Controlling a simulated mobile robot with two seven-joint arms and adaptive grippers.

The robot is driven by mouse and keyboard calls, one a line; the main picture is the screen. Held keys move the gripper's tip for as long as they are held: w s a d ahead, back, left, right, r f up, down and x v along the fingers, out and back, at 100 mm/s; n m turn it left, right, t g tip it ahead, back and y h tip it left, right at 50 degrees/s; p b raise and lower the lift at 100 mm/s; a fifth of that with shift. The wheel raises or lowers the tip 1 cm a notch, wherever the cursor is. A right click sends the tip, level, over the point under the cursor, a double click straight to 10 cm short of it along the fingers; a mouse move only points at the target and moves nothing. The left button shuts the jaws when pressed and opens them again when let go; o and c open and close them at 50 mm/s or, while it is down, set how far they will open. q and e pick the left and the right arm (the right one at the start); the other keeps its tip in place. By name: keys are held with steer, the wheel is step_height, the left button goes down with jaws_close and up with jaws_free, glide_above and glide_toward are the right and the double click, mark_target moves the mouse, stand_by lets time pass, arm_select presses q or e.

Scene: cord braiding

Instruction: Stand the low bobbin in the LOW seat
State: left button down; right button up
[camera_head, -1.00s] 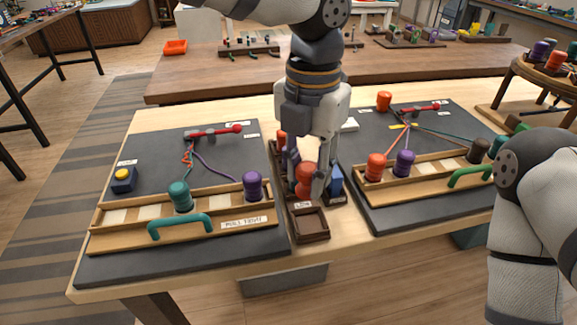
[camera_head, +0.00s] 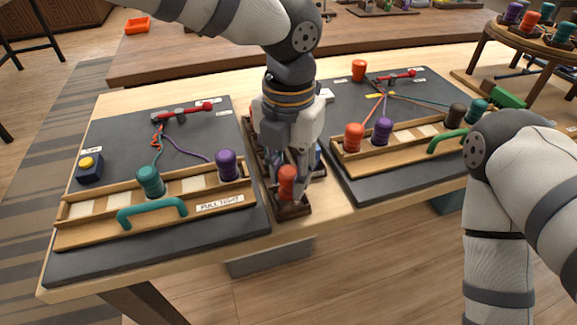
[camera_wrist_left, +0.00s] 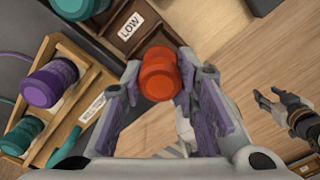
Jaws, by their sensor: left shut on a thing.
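The low bobbin, an orange-red spool (camera_head: 287,180), is between the fingers of my left gripper (camera_head: 286,172). In the left wrist view the bobbin (camera_wrist_left: 160,74) sits at the fingertips, gripped from both sides. The LOW seat (camera_head: 291,212) is a dark brown square frame at the front end of the central rack. The bobbin is over it and hides most of it. Whether they touch cannot be told. The LOW label (camera_wrist_left: 130,26) shows beside the seat in the wrist view. My right gripper (camera_wrist_left: 268,97) shows there at the right, empty, its fingers apart, over the floor.
The left board (camera_head: 160,245) holds a teal bobbin (camera_head: 150,181), a purple bobbin (camera_head: 227,165) and a teal handle (camera_head: 152,211). The right board (camera_head: 385,185) carries several bobbins close by. Bare table (camera_head: 330,208) lies right of the seat.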

stand_by(0.5)
stand_by(0.7)
arm_select(q)
steer(key=shift+p, duration=0.35)
stand_by(0.5)
steer(key=shift+f, duration=0.85)
stand_by(0.4)
